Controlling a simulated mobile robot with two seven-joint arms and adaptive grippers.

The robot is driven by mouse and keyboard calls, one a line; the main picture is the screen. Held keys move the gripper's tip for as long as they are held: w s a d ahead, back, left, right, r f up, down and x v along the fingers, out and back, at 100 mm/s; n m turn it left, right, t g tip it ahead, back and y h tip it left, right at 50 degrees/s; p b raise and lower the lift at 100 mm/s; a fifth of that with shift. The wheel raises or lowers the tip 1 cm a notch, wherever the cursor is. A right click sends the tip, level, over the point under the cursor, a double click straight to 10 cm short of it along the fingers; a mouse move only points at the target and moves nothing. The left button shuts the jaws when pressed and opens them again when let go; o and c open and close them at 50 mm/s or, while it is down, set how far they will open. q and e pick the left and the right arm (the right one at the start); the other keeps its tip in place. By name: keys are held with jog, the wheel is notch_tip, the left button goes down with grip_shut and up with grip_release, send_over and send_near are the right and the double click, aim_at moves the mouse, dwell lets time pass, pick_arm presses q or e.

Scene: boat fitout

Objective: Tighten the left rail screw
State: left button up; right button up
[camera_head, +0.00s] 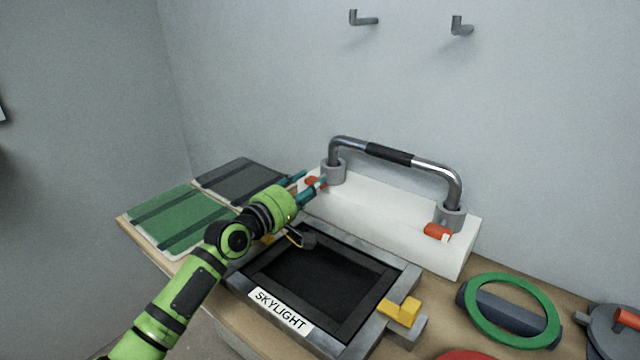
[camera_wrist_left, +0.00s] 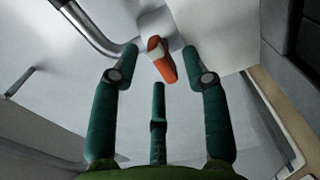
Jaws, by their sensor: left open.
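The left rail screw (camera_head: 314,183) has a red-orange handle with a pale part. It sits at the base of the rail's left grey socket (camera_head: 334,172), on a white block (camera_head: 390,225). The screw also shows in the left wrist view (camera_wrist_left: 162,60), ahead of and between the teal fingers. My left gripper (camera_head: 308,185) is open and empty at the left screw; its fingers (camera_wrist_left: 165,62) do not visibly touch the handle. The chrome rail (camera_head: 431,170) with a black grip stands upright in two sockets. A second red screw (camera_head: 438,232) is at the right socket. My right gripper is out of view.
A skylight frame (camera_head: 398,288) labelled SKYLIGHT, with a yellow latch (camera_head: 400,312), lies below my left arm. Green (camera_head: 165,215) and dark (camera_head: 243,178) panels lie at left. A green ring (camera_head: 478,325) lies at right. Two hooks (camera_head: 362,19) are on the wall.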

pick_arm(q)
jog(key=shift+w+d, duration=0.3)
jog(key=shift+w, duration=0.1)
jog(key=shift+s+a, duration=0.15)
grip_shut()
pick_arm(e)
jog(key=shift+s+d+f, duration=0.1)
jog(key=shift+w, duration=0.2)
